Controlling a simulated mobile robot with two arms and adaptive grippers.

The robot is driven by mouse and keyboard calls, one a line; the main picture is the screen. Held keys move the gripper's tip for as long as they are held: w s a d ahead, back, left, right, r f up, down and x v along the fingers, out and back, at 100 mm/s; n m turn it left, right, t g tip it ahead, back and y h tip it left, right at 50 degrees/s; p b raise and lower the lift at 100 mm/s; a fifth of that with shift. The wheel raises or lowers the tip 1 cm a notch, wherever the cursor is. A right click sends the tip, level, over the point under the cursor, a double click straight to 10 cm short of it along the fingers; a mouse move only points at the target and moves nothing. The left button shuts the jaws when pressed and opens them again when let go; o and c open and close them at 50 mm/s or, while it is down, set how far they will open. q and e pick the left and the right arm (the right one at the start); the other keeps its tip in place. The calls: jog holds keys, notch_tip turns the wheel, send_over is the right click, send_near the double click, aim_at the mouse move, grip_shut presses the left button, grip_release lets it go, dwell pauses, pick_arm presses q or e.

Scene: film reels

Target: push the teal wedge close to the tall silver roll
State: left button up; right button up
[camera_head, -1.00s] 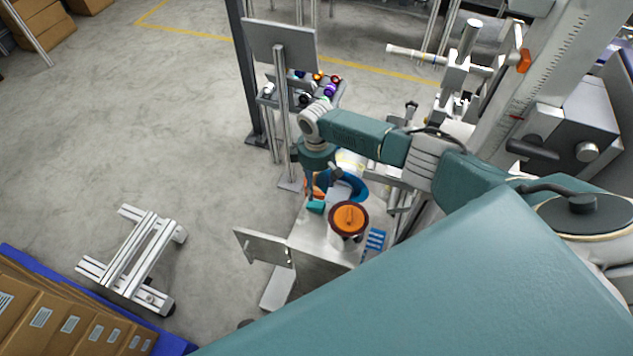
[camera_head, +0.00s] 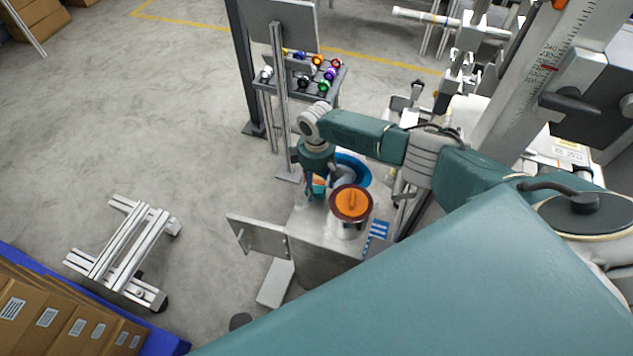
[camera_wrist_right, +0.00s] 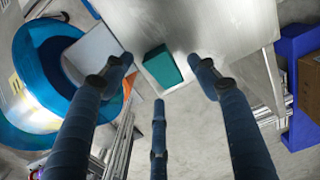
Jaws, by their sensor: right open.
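The teal wedge (camera_head: 319,187) lies on a small metal table (camera_head: 308,222) in the head view, partly hidden by my right gripper (camera_head: 317,181). In the right wrist view the wedge (camera_wrist_right: 162,68) shows between and beyond the spread fingers of my right gripper (camera_wrist_right: 162,72), which is open and empty. I cannot tell whether a finger touches the wedge. The silver roll (camera_head: 347,228), with an orange, dark-rimmed top, stands upright to the right of and nearer than the wedge, with a gap between them. My left gripper is not in view.
A blue ring-shaped reel (camera_head: 359,169) lies behind the roll and also shows at left in the wrist view (camera_wrist_right: 35,120). A blue-and-white striped item (camera_head: 379,230) is right of the roll. A rack of coloured small items (camera_head: 318,75) stands farther back.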

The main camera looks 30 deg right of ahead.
jog(key=shift+f+b, duration=0.3)
jog(key=shift+f, duration=0.45)
pick_arm(q)
jog(key=shift+f, duration=0.75)
pick_arm(e)
jog(key=c, duration=1.2)
pick_arm(q)
jog(key=shift+d+r, duration=0.1)
pick_arm(e)
jog(key=shift+c, duration=0.2)
